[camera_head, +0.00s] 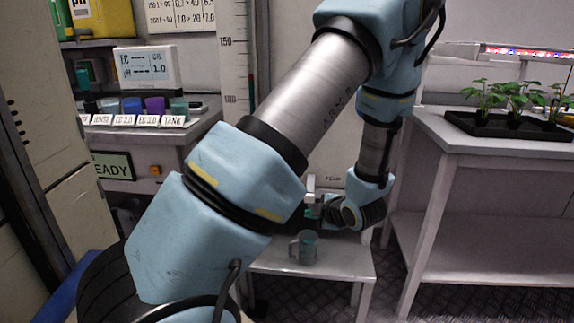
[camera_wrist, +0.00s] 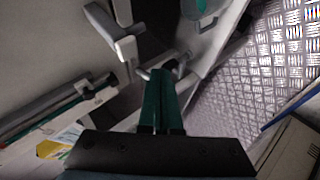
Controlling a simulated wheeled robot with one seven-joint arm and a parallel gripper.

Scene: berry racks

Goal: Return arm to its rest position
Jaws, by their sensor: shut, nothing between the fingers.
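My arm crosses the middle of the head view, bent at the elbow, with its wrist low over a small white table (camera_head: 340,262). My gripper (camera_head: 311,211) is small and partly hidden there. In the wrist view my gripper (camera_wrist: 166,74) shows two dark green fingers lying together, shut and empty. A grey-green jug with a handle (camera_head: 304,248) stands upright on the small table, below my gripper and apart from it. A rounded greenish vessel at the top of the wrist view (camera_wrist: 203,10) looks like this jug.
A white bench (camera_head: 450,140) on the right bears a black tray of seedlings (camera_head: 482,127). A tall measuring scale (camera_head: 236,70) stands behind my arm. Patterned metal floor (camera_wrist: 240,95) shows clear at right.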

